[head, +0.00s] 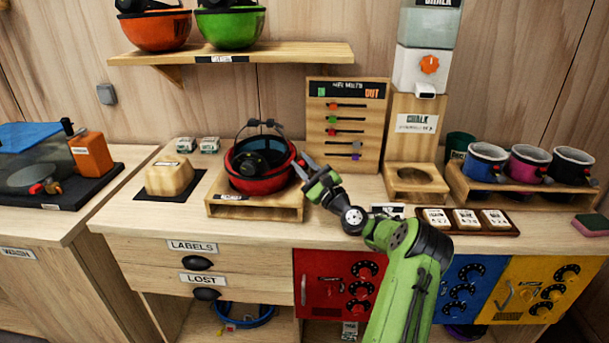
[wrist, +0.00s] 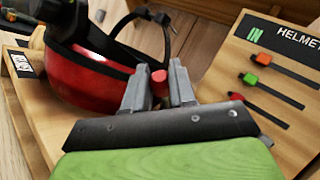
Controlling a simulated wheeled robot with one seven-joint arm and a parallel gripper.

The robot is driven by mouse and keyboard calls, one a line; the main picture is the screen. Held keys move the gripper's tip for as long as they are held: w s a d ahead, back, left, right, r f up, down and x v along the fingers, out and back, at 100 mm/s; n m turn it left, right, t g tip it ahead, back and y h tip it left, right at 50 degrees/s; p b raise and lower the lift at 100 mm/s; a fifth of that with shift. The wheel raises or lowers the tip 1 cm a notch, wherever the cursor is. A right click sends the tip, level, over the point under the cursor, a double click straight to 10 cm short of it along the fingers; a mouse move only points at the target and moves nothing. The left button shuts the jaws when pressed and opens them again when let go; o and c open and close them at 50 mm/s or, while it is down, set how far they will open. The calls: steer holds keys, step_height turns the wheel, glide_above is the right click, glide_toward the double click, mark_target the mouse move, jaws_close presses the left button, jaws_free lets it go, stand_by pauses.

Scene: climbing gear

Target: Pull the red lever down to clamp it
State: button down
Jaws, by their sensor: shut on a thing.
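A red knob, apparently the end of the red lever (wrist: 159,77), shows between the grey fingers of my gripper (wrist: 160,85) in the wrist view. My gripper is shut on it, and the fingers hide most of the lever. In the head view my gripper (head: 306,171) reaches the right side of the red helmet (head: 265,183). The lever cannot be made out there. The helmet lies bowl-up on a low wooden stand (head: 225,211); its red shell (wrist: 85,85) is just left of my fingers in the wrist view.
A wooden board (head: 345,150) with coloured sliders stands behind my gripper. A chalk dispenser (head: 420,70) and a rack of cups (head: 520,195) are to the right. A wooden block (head: 170,178) sits left of the stand. A shelf (head: 230,55) with two helmets hangs above.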

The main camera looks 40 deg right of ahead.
steer(key=shift+a+f+n+t+y+b, duration=0.25)
steer(key=shift+f+n+t+y+b, duration=0.05)
steer(key=shift+y+b, duration=0.15)
steer(key=c, duration=0.9)
jaws_free()
steer(key=shift+w, duration=0.2)
steer(key=shift+h, duration=0.25)
steer(key=shift+s+d+f, duration=0.1)
steer(key=shift+s+f, duration=0.05)
steer(key=shift+s, duration=0.15)
steer(key=p+v, duration=0.1)
steer(key=v, duration=1.4)
steer(key=shift+s, duration=0.2)
steer(key=shift+w, duration=0.1)
